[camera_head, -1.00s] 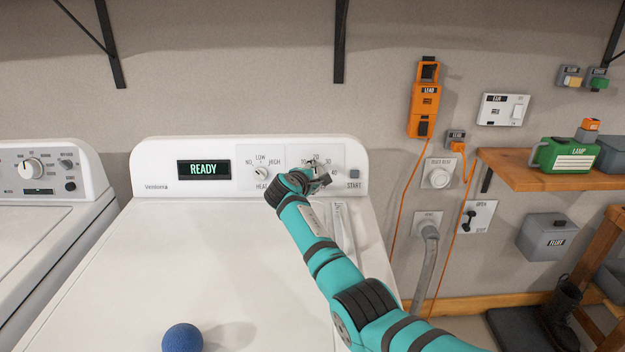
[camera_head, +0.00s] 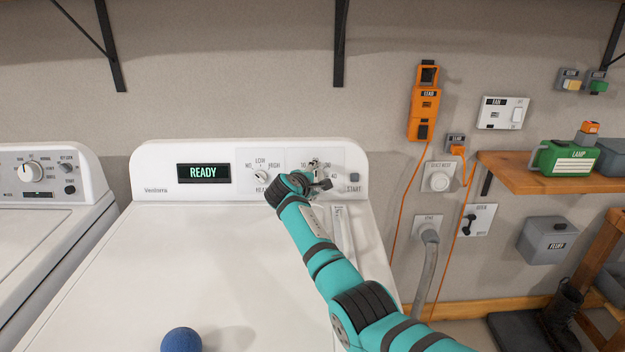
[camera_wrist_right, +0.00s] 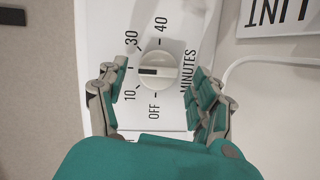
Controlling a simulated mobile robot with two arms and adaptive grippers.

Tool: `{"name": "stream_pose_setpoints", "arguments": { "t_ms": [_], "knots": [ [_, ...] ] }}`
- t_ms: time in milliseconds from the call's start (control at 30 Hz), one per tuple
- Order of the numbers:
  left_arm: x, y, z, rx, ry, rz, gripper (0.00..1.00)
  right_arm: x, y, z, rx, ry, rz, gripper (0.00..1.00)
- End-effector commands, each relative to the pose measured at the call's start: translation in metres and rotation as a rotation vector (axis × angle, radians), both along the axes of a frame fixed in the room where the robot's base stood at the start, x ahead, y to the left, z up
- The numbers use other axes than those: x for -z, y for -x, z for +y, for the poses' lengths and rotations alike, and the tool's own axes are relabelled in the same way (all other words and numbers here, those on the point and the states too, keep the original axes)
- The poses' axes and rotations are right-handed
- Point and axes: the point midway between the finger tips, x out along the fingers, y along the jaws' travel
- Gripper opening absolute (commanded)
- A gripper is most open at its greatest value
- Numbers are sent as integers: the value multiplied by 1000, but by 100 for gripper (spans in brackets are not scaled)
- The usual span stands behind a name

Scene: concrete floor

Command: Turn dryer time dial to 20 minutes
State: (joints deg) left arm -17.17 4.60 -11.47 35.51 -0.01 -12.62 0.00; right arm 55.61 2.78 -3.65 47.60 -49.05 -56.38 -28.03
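The dryer time dial (camera_wrist_right: 157,71) is a round white knob with a black pointer mark, seen in the right wrist view. Its mark points left, between the 10 and 30 labels. The spot between those labels is covered by a finger, so no 20 label shows. My right gripper (camera_wrist_right: 159,80) is open, one finger on each side of the dial, with visible gaps to it. In the head view my right gripper (camera_head: 318,177) is at the right part of the dryer panel (camera_head: 220,188) and hides the dial. My left gripper is out of view.
The READY display (camera_head: 203,172) and heat dial (camera_head: 261,177) are left of my gripper, and the START button (camera_head: 354,178) is close on its right. A blue ball (camera_head: 181,340) sits on the dryer top (camera_head: 220,265). A washer (camera_head: 40,235) stands left.

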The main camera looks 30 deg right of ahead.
Motion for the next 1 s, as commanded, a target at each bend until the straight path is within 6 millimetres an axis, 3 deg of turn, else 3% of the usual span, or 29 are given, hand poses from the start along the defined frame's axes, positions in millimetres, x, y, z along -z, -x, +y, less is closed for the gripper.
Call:
{"name": "stream_pose_setpoints", "arguments": {
  "t_ms": [433, 1000],
  "knots": [
    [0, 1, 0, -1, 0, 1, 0, -6, 7, 9, -2, 2, -5, 68],
    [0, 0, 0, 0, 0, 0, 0, -40, 73, 75, -1, 0, -3, 68]
  ]
}}
